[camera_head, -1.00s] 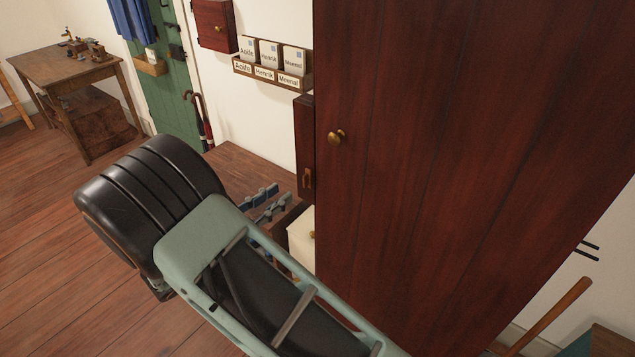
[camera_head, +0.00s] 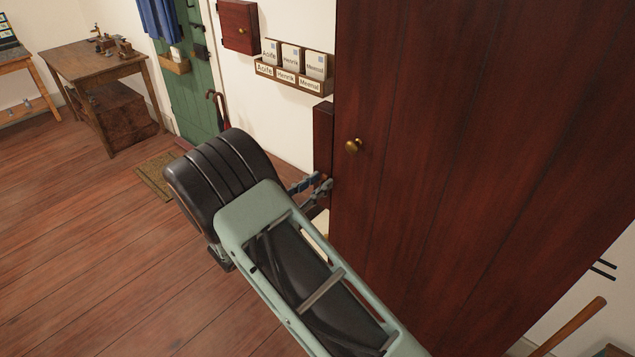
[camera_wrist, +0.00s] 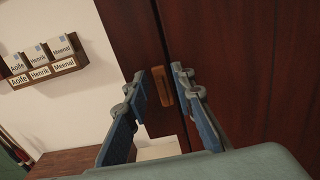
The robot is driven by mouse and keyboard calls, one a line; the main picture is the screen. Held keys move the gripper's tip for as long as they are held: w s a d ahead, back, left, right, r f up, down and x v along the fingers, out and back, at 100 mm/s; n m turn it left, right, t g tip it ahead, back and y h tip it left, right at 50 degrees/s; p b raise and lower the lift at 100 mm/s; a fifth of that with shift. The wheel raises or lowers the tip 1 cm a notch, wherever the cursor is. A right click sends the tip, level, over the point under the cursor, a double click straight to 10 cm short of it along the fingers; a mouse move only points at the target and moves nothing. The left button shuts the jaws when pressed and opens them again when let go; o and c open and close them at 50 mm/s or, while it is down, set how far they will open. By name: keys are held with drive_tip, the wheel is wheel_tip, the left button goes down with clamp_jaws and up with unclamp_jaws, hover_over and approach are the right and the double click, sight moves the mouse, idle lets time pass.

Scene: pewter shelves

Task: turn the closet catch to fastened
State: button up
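The closet (camera_head: 440,150) is a tall dark red plank door with a round brass knob (camera_head: 353,145), and it fills the right of the head view. The catch (camera_wrist: 162,88) is a small orange-brown wooden bar on the narrow dark strip left of the door. It lies lengthwise along the strip in the wrist view, not across onto the door. In the head view my gripper hides it. My gripper (camera_wrist: 161,76) is open, with one finger on each side of the catch in the wrist view; I cannot tell whether either touches it. It also shows in the head view (camera_head: 312,187).
A name-labelled card rack (camera_head: 292,75) and a small red cabinet (camera_head: 239,27) hang on the white wall. A green door (camera_head: 190,85) and a wooden table (camera_head: 95,65) stand further back. The floor at left is clear apart from a mat (camera_head: 160,178).

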drive_tip(key=shift+c, duration=0.2)
clamp_jaws()
drive_tip(key=shift+f+m+b, duration=0.1)
drive_tip(key=shift+m+b, duration=0.2)
drive_tip(key=shift+b, duration=0.3)
drive_tip(key=m+b, duration=0.5)
drive_tip(key=b, duration=0.3)
drive_tip(key=d+f+m+b, duration=0.1)
drive_tip(key=m+b, duration=0.5)
drive_tip(key=b, duration=0.3)
drive_tip(key=s+f+m+b, duration=0.1)
drive_tip(key=m+b, duration=0.5)
drive_tip(key=b, duration=0.3)
drive_tip(key=shift+d, duration=0.25)
drive_tip(key=shift+r+m, duration=0.15)
drive_tip(key=shift+m, duration=0.15)
drive_tip(key=shift+o, duration=0.2)
unclamp_jaws()
